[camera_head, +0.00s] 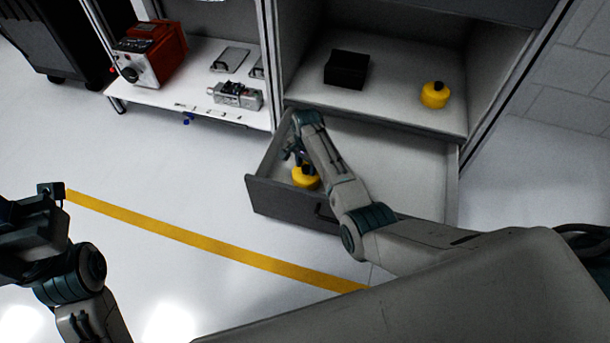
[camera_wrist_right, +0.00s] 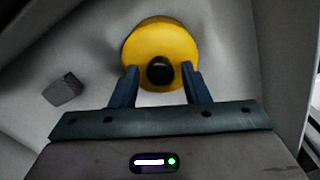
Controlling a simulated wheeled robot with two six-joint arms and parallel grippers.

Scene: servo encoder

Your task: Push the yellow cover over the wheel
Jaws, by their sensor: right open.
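A round yellow piece with a dark knob lies in the open drawer, seen in the head view (camera_head: 306,178) and in the right wrist view (camera_wrist_right: 160,38); it may be the cover. My right gripper (camera_head: 296,158) reaches down into the drawer at this piece. In the right wrist view its fingers (camera_wrist_right: 160,72) are open, one on each side of the dark knob, and I cannot tell whether they touch it. A similar yellow piece (camera_head: 435,95) with a dark top stands on the cabinet shelf. I cannot make out a wheel. My left gripper (camera_head: 48,192) is at the left edge, its jaws unclear.
The grey drawer (camera_head: 284,201) has raised walls around my right gripper. The cabinet shelf (camera_head: 395,112) above it holds a black box (camera_head: 346,69). A red device (camera_head: 150,52) and a metal part (camera_head: 236,96) are on the white shelf at left. The floor in front is clear.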

